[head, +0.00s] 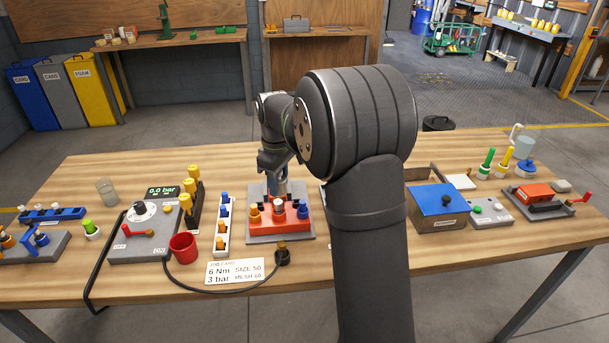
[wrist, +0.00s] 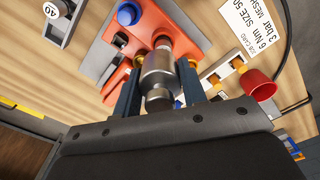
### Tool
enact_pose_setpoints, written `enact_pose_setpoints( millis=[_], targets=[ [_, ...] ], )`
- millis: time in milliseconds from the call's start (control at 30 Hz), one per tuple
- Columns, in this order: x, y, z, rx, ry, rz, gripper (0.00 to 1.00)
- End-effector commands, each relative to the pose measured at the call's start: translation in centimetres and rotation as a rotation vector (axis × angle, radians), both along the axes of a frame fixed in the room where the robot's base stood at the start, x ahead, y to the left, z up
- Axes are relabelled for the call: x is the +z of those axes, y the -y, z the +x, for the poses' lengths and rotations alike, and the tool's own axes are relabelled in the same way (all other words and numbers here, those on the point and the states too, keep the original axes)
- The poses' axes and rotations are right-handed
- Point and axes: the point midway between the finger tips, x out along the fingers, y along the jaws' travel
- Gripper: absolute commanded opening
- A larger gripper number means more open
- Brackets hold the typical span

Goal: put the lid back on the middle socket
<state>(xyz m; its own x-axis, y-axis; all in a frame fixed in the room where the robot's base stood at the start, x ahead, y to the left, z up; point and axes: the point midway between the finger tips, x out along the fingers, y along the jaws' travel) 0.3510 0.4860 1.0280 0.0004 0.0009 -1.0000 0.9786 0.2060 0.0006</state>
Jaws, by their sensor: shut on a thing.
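A red block (head: 288,222) with three sockets in a row stands on a grey base plate. An orange cap (head: 253,211) is on its left socket and a blue cap (head: 302,211) on its right socket; the blue cap (wrist: 129,13) also shows in the wrist view. My gripper (wrist: 158,88) is shut on a silver stepped cylinder (wrist: 158,72), which I take to be the lid. My gripper points down at the block, by the middle socket. A pale-topped part (head: 278,205) shows at the middle. The cylinder hides the seat, so I cannot tell whether they touch.
A white rack (head: 223,228) of blue and orange caps and a red cup (head: 183,247) stand left of the block. A dark knob with a cable (head: 282,256) lies in front. A blue-topped box (head: 438,200) is to the right, past my arm.

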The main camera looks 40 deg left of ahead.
Motion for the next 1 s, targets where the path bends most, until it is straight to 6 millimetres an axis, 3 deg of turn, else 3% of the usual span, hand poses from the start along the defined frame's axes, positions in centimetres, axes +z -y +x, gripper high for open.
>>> enact_pose_setpoints(
  millis=[233, 700, 1000],
  targets=[
    [-1.0, -0.2, -0.6, 0.009, -0.001, -0.001, 0.16],
    [-5.4, -0.2, -0.5, 0.008, -0.001, -0.001, 0.16],
    [-6.4, -0.2, -0.5, 0.008, 0.0, 0.0, 0.16]
  ],
)
